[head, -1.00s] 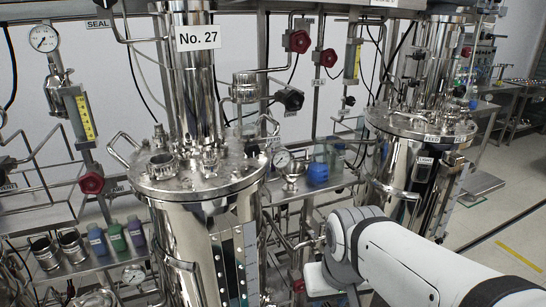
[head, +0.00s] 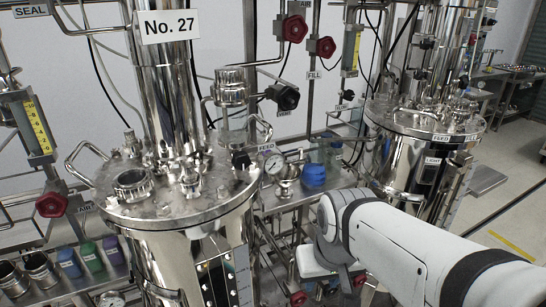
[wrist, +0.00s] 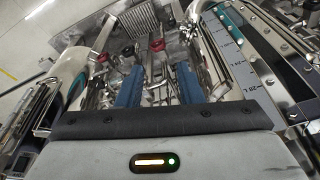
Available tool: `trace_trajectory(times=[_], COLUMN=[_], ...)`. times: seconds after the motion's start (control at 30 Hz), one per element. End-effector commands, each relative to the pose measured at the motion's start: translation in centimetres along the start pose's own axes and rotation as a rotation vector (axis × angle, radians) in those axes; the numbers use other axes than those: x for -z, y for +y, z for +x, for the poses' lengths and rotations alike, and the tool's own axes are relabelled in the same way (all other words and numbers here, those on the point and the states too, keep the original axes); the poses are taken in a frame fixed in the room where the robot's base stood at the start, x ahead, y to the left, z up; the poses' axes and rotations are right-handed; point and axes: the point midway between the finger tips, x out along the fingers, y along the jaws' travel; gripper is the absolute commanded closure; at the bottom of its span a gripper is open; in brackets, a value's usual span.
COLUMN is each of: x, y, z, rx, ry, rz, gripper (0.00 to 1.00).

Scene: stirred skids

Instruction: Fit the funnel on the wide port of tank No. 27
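Tank No. 27 (head: 190,240) stands upright at left in the head view, with its name plate (head: 166,27) on the column above the lid. A short, open, wide steel port (head: 133,183) stands at the left front of the lid. A small steel funnel-like piece (head: 287,172) stands on the shelf right of the tank, beside a gauge; I take it for the funnel. My gripper shows in the wrist view with two blue fingers (wrist: 160,85) spread apart and nothing held between them. In the head view its fingers are hidden behind my arm, low and right of the tank.
A second tank (head: 425,140) stands at right. Pipes, red valve knobs (head: 295,28) and a side glass vessel (head: 231,95) crowd the lid's back. Blue, green and purple bottles (head: 91,257) stand on the left shelf. Blue-capped bottles (head: 313,175) stand near the funnel-like piece.

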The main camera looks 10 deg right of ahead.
Motion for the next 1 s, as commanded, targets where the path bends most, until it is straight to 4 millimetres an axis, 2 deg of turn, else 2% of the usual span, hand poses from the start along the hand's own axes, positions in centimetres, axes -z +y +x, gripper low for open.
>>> trace_trajectory(times=[0.07, 0.17, 0.27, 0.4, 0.5, 0.6, 0.7, 0.8, 1.0], x=[1.1, 4.0, 8.6, 16.1, 21.1, 25.4, 28.3, 29.9, 31.4], y=[-0.4, -1.3, -2.6, -3.4, -3.0, -1.7, -0.3, 0.8, 2.1], z=[-0.5, -1.3, -2.0, -2.1, -1.4, -0.1, 1.4, 2.6, 4.3], rx=[0.025, 0.09, 0.183, 0.303, 0.361, 0.394, 0.405, 0.404, 0.398], ry=[0.004, 0.017, 0.04, 0.085, 0.119, 0.15, 0.175, 0.191, 0.208], rz=[0.027, 0.116, 0.249, 0.495, 0.688, 0.88, 1.032, 1.142, 1.253], gripper=[0.67, 0.67, 0.67, 0.67, 0.67, 0.67, 0.67, 0.67, 0.67])
